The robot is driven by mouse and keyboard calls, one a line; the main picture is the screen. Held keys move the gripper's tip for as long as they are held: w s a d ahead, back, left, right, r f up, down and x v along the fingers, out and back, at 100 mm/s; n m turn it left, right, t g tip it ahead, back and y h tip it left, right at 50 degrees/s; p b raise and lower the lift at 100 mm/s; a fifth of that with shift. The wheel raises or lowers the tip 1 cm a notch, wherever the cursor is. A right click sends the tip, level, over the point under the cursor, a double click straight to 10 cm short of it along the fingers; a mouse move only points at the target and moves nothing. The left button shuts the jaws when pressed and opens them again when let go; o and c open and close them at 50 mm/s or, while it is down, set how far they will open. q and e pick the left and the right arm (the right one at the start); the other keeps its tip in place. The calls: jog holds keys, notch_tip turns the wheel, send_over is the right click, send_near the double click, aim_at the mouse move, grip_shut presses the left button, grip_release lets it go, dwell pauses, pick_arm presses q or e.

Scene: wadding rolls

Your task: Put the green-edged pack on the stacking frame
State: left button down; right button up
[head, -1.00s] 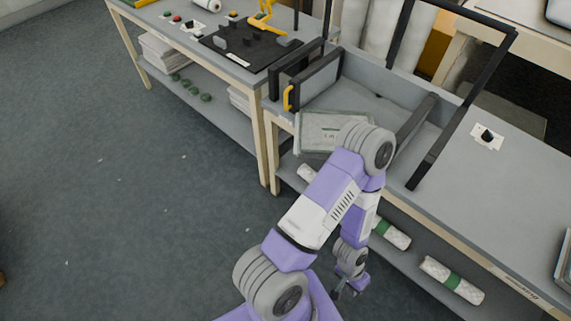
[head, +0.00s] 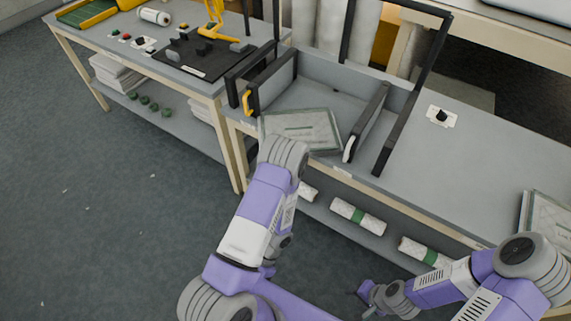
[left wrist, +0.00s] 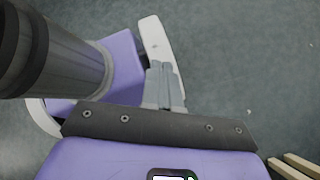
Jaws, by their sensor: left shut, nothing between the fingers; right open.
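A pale flat pack with a grey-green edge (head: 302,130) lies at the bench's front edge, between two dark-edged upright panels. Another pale pack with a greenish edge (head: 546,222) lies at the far right, cut off by the picture edge. A tall black frame (head: 408,100) stands on the bench; I cannot tell whether it is the stacking frame. My right gripper (head: 372,296) is open and empty, low in front of the bench. My left gripper is hidden behind its arm in the head view; in the left wrist view its fingers (left wrist: 165,88) are shut and empty over the floor.
Wrapped rolls (head: 358,216) lie on the shelf below the bench. A second table (head: 150,55) at left carries a black mat and a yellow device. A white card with a black knob (head: 441,116) lies on the bench. The floor at left is clear.

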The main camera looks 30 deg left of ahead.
pick_arm(q)
jog(key=w+a+r+m+t+y+p, duration=0.1)
jog(key=w+a+r+m+t+y, duration=0.45)
jog(key=m, duration=0.55)
jog(key=w+a+r+m+t+y+p, duration=0.1)
jog(key=w+a+r+m+t+y, duration=0.15)
jog(key=r+m+y, duration=0.65)
jog(key=w+d+r+m+t+h, duration=0.2)
jog(key=w+d+m+t, duration=0.3)
jog(key=w+m+t, duration=0.4)
jog(key=w+d+r+m+t+h, duration=0.25)
jog(key=w+d+m+t, duration=0.35)
jog(key=m, duration=0.5)
jog(key=w+d+b+x, duration=0.1)
jog(key=b+x, duration=0.1)
jog(key=x, duration=1.2)
jog(key=shift+f+g, duration=0.3)
jog(key=shift+f, duration=0.3)
